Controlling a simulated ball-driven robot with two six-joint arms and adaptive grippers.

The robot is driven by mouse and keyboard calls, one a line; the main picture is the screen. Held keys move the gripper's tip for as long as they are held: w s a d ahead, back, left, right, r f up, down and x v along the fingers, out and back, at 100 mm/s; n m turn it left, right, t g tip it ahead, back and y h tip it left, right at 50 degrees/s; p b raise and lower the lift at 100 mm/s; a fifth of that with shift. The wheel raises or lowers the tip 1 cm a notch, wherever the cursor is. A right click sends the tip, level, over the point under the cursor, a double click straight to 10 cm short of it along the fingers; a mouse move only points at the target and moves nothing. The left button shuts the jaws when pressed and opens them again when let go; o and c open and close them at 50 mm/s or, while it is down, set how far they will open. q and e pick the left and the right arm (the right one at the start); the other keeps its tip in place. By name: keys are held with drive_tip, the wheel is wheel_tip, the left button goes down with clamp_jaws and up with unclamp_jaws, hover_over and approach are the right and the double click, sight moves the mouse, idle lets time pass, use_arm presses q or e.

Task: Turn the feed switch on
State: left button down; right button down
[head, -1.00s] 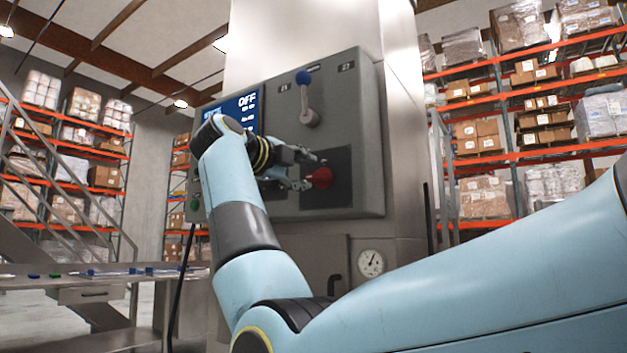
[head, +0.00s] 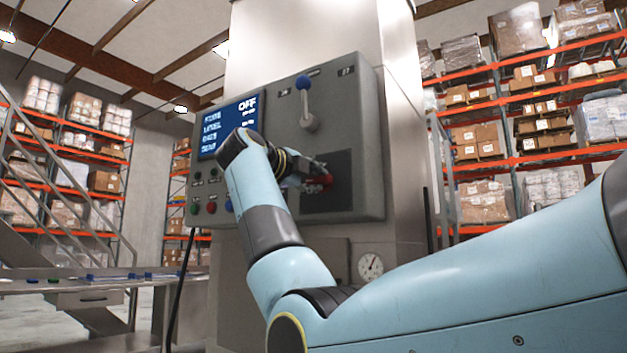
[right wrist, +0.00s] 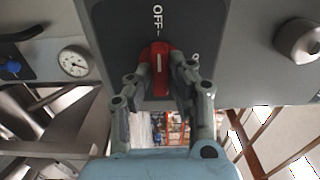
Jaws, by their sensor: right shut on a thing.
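The red rotary switch (head: 320,183) sits on a dark square plate (head: 336,200) on the grey control box. In the right wrist view the red switch (right wrist: 157,68) shows a white line in line with the word OFF on the plate. Part of another label shows to the right of the switch. My right gripper (head: 318,182) is shut on the red switch, with a finger on each side of it. The blue screen (head: 228,125) on the box reads OFF. My left gripper is not in view.
A lever with a blue ball (head: 303,82) stands up on the box above the switch. Several small coloured buttons (head: 211,207) sit at the box's left, behind my arm. A round gauge (head: 371,266) is below the box.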

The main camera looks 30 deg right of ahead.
drive_tip(key=shift+m+p, duration=0.55)
drive_tip(key=shift+m, duration=0.15)
drive_tip(key=shift+m+p, duration=0.5)
drive_tip(key=shift+m, duration=0.2)
drive_tip(key=shift+m+p, duration=0.45)
drive_tip(key=shift+m, duration=0.45)
drive_tip(key=m, duration=0.3)
drive_tip(key=shift+f+m+p, duration=0.1)
drive_tip(key=shift+m+p, duration=0.2)
drive_tip(key=shift+p, duration=0.05)
drive_tip(key=shift+m, duration=0.9)
drive_tip(key=m, duration=0.2)
drive_tip(key=shift+f+m, duration=0.15)
drive_tip(key=shift+m, duration=0.25)
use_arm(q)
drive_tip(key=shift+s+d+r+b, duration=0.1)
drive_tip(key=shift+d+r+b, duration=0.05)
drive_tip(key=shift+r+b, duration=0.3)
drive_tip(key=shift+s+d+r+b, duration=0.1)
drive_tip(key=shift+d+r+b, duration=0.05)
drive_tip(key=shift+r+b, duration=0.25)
use_arm(e)
drive_tip(key=m, duration=0.5)
